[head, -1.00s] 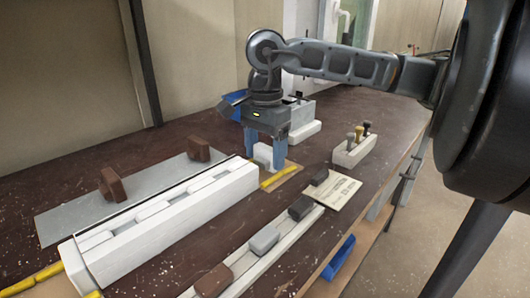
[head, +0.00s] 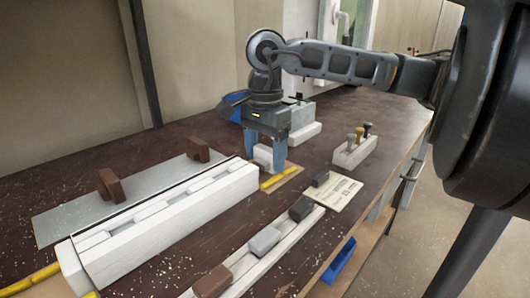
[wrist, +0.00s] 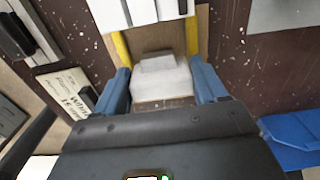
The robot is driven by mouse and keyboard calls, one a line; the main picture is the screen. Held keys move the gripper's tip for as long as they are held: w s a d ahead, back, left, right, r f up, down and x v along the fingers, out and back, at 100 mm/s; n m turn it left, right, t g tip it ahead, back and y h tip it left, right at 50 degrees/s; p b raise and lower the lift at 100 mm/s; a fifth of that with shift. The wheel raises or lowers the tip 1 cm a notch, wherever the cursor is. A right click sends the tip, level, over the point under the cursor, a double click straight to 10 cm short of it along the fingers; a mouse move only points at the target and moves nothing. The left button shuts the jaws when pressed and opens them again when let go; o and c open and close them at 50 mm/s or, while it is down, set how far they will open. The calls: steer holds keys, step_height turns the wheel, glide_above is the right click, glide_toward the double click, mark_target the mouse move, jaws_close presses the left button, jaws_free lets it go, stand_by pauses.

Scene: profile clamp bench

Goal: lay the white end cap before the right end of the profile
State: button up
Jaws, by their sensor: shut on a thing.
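The white end cap (head: 263,155) is between the two blue fingers of my gripper (head: 265,160), which is shut on it. In the wrist view the cap (wrist: 160,82) sits between the fingertips (wrist: 163,88), low over or on a tan pad (head: 291,174); I cannot tell whether it touches. The long white profile (head: 170,222) lies to the left in the head view. Its right end shows at the top of the wrist view (wrist: 140,12), in line with the cap and separated from it by a gap.
Yellow strips (head: 279,178) flank the pad. A grey plate (head: 75,212) with brown blocks lies behind the profile. A white rail with blocks (head: 238,272), a printed card (head: 339,193) and a holder with knobs (head: 352,152) stand in front and to the right. A grey-white box (head: 301,115) stands behind my gripper.

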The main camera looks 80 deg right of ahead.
steer(key=shift+f+b, duration=0.3)
steer(key=shift+b, duration=0.15)
steer(key=shift+r, duration=0.1)
steer(key=o, duration=1.1)
steer(key=shift+r+p, duration=1.55)
steer(key=shift+r, duration=2.45)
